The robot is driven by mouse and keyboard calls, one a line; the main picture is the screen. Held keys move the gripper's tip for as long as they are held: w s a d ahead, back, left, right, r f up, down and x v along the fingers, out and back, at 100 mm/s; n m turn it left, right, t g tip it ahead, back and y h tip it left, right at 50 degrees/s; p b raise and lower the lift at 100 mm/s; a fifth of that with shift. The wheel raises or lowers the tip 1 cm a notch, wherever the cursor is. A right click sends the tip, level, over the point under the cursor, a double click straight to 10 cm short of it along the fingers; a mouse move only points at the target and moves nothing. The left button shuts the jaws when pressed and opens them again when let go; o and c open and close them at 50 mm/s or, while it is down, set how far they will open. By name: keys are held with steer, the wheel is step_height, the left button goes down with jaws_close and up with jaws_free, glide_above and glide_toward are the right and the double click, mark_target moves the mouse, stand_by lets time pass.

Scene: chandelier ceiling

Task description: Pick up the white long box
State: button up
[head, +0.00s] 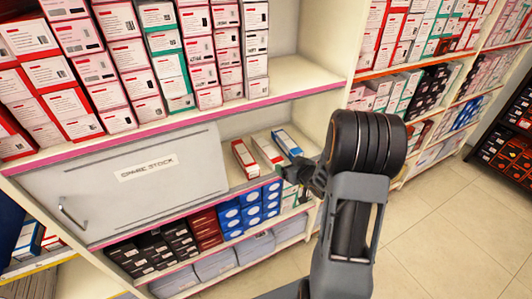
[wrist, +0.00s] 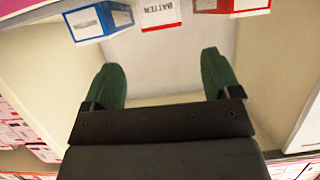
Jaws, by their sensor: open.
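The white long box (head: 266,149) lies on the open shelf in the head view, the middle one of three long boxes. In the wrist view the white long box (wrist: 160,12) shows at the top edge, its end bearing dark lettering. My gripper (head: 296,176) is at the front of that shelf, near the blue box's end. In the wrist view my gripper (wrist: 160,72) has its two green fingers spread wide with nothing between them. The white box lies ahead of the fingers, apart from them. Part of the gripper is hidden by my arm in the head view.
A red long box (head: 243,158) lies left of the white one and a blue long box (head: 287,142) right of it. A grey sliding panel (head: 130,175) covers the shelf's left part. Stacked boxes fill the shelves above and below. The tiled floor (head: 440,220) at right is clear.

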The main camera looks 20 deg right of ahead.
mark_target(277, 159)
steer(key=x, duration=0.6)
steer(key=shift+a, duration=0.1)
steer(key=shift+x, duration=2.75)
steer(key=shift+a+f, duration=0.1)
steer(key=shift+a, duration=0.05)
steer(key=shift+s, duration=0.1)
steer(key=c, duration=1)
steer(key=shift+c, duration=0.4)
